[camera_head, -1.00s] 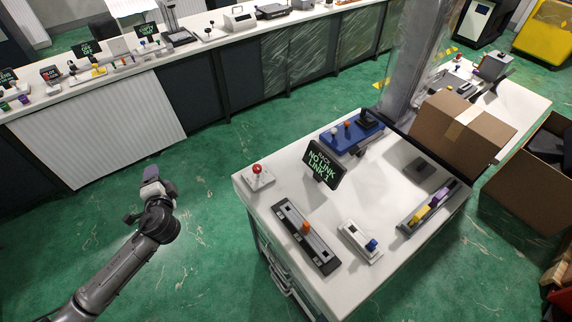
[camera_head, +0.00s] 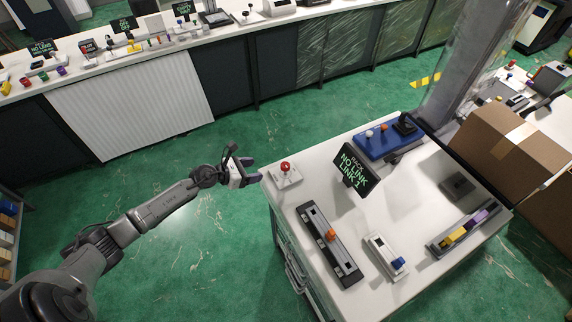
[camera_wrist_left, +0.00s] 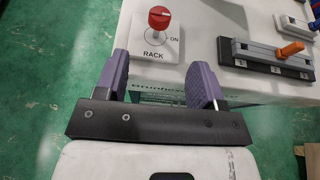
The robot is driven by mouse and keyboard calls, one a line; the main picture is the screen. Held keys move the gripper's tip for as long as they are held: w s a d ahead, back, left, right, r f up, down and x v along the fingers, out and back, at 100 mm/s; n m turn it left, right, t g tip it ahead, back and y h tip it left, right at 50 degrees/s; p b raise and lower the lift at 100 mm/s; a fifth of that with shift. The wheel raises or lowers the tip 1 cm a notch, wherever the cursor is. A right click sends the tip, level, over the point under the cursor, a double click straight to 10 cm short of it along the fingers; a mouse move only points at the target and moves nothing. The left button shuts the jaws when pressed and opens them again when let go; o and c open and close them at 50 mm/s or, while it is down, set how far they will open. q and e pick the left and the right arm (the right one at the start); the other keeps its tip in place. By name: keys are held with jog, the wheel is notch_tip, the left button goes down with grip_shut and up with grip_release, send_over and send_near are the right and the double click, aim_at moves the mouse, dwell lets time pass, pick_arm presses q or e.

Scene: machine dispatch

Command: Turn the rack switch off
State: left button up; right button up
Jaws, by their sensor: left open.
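My left gripper (camera_head: 252,170) is open and empty just left of the table's edge, beside the switch. In the left wrist view its two purple-padded fingers (camera_wrist_left: 160,78) point toward the plate, with the knob beyond and between them, not touching it. My right gripper is not in view.
A slider panel with an orange knob (camera_head: 331,235), a panel with a blue knob (camera_head: 398,262) and a blue box (camera_head: 388,143) share the table. Green floor is clear around my left arm.

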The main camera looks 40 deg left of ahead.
aim_at(285, 165)
pick_arm(q)
jog(key=b+x, duration=0.1)
jog(key=x, duration=1.1)
jog(key=shift+w+d+f+b, duration=0.25)
jog(key=shift+w+b, duration=0.15)
jog(key=shift+w, duration=0.25)
